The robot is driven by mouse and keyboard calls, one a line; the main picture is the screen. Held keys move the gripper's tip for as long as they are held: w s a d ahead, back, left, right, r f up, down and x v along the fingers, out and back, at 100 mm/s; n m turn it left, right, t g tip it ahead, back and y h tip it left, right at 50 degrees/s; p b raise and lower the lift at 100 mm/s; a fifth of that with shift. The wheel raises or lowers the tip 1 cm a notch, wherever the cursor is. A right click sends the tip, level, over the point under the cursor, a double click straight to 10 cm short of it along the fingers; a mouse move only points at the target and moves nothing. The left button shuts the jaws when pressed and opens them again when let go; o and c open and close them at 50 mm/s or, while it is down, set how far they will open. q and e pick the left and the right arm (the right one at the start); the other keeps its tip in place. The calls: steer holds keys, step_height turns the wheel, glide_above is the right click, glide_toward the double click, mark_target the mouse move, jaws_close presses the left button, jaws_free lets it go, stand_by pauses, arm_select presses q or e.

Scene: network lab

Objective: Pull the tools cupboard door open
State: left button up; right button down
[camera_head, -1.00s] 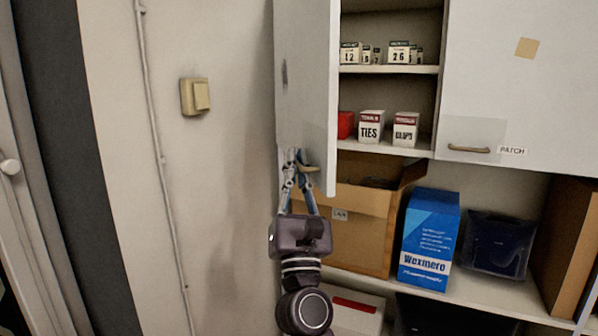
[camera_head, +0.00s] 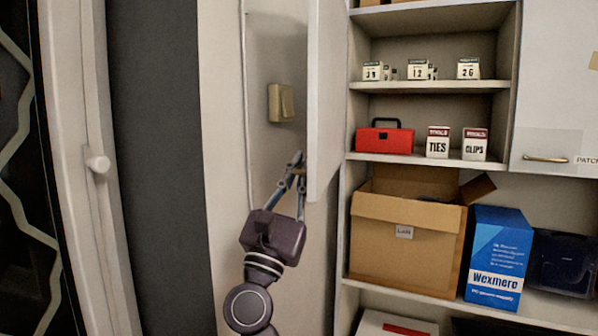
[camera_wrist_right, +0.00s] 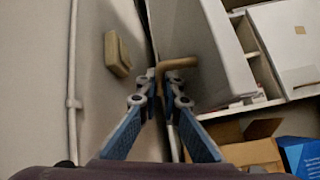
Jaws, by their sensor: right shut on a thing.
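The tools cupboard door (camera_head: 326,100) stands wide open in the head view, seen nearly edge-on, swung out to the left of the cupboard. My right gripper (camera_head: 297,165) is at the door's lower part. In the right wrist view my right gripper (camera_wrist_right: 160,82) is shut on the brass-coloured door handle (camera_wrist_right: 181,63). The handle is hidden behind the door edge and fingers in the head view. Inside the open cupboard, a red toolbox (camera_head: 385,139) and boxes marked TIES (camera_head: 438,143) and CLIPS (camera_head: 475,146) sit on the lower shelf. My left gripper is not in view.
A light switch (camera_head: 281,103) is on the wall close behind the door. A shut patch cupboard door (camera_head: 550,90) is on the right. Below stand a cardboard box (camera_head: 405,245) and a blue Wexmero box (camera_head: 497,255). A window frame (camera_head: 90,200) is at the left.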

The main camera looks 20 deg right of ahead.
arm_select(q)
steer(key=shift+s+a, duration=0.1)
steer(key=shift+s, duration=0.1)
arm_select(e)
steer(key=shift+d, duration=0.1)
steer(key=c, duration=2.5)
jaws_free()
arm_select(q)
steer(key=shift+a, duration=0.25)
arm_select(e)
steer(key=shift+o, duration=0.5)
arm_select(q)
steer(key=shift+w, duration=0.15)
arm_select(e)
steer(key=v, duration=0.7)
steer(key=shift+f, duration=0.2)
steer(key=shift+s, duration=0.1)
